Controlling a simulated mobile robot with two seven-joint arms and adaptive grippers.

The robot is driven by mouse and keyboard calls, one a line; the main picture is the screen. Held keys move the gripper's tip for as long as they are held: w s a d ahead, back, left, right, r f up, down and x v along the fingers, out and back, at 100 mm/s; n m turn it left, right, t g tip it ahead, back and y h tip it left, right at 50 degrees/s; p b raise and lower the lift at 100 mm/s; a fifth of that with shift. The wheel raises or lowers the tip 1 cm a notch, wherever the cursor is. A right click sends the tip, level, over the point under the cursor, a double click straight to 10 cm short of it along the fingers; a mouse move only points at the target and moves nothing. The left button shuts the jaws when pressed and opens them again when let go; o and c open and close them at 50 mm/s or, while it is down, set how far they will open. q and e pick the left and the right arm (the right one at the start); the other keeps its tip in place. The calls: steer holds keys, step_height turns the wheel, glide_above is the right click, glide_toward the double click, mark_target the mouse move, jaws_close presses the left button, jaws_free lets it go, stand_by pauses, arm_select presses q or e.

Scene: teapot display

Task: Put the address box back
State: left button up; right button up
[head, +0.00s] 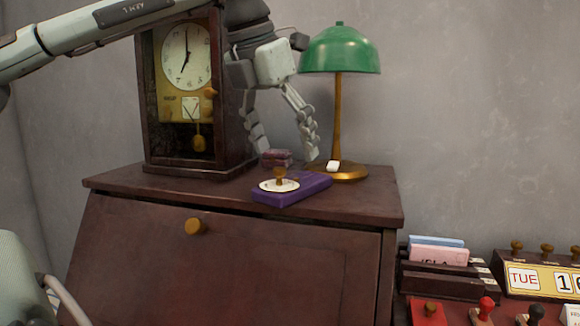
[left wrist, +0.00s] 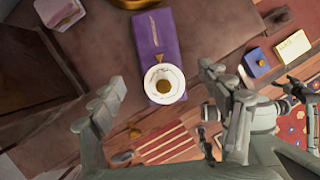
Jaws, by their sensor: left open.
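I cannot tell for certain which thing is the address box. A flat purple box (head: 308,187) lies on the desk top near its front edge. A white disc (head: 266,186) with a gold knob sits on it, also seen in the left wrist view (left wrist: 152,97). A small mauve stack (head: 277,158) is just behind it. My left gripper (head: 287,153) is open and empty above the purple box, its fingers pointing down and spread. In the left wrist view the purple box (left wrist: 158,35) shows beyond the fingers. Grey fingers at that view's right edge look like my right gripper (left wrist: 290,90); their opening is unclear.
A clock (head: 186,60) stands left of the gripper and a green lamp (head: 340,48) right of it, with a small white piece (head: 332,167) at its base. The desk top (head: 365,205) is clear at right. Lower right are a card holder (head: 452,285) and a calendar (head: 540,277).

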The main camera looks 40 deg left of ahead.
arm_select(q)
steer(key=v, duration=0.6)
